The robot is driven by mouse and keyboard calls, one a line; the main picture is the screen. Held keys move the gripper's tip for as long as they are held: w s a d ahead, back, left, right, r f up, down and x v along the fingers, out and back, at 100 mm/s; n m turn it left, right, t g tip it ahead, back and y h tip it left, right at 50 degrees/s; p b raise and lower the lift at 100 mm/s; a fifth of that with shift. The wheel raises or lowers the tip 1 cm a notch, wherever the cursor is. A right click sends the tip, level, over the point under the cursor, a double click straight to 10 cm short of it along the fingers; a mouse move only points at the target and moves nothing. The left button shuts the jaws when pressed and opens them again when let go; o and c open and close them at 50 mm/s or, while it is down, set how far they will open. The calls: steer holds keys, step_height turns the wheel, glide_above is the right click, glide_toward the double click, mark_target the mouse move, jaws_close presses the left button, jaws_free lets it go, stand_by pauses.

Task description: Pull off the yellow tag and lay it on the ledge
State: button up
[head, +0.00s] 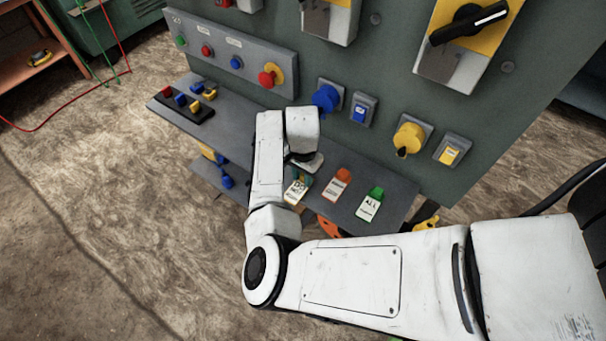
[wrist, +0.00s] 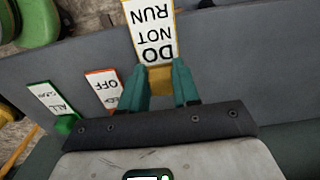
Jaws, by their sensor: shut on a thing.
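My gripper (wrist: 160,70) has teal fingers shut on the yellow end of a yellow-edged tag (wrist: 153,35) with a white face reading "DO NOT RUN". The tag points away from the fingers, over the grey ledge (wrist: 235,55). I cannot tell whether it touches the ledge. In the head view the ledge (head: 235,126) runs along the front of the green machine. My wrist hangs over its middle and hides part of the tag there.
An orange tag (head: 337,185) and a green tag (head: 370,205) lie on the ledge to the right. A dark rack (head: 180,112) with small coloured pieces stands at its left end. A blue knob (head: 326,97) and a yellow knob (head: 409,138) stick out above. Bare ledge lies left of my wrist.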

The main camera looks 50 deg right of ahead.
mark_target(303, 182)
steer(key=shift+f, duration=0.4)
steer(key=o, duration=1.1)
step_height(303, 182, up, 11)
steer(key=b, duration=0.1)
steer(key=shift+f, duration=0.15)
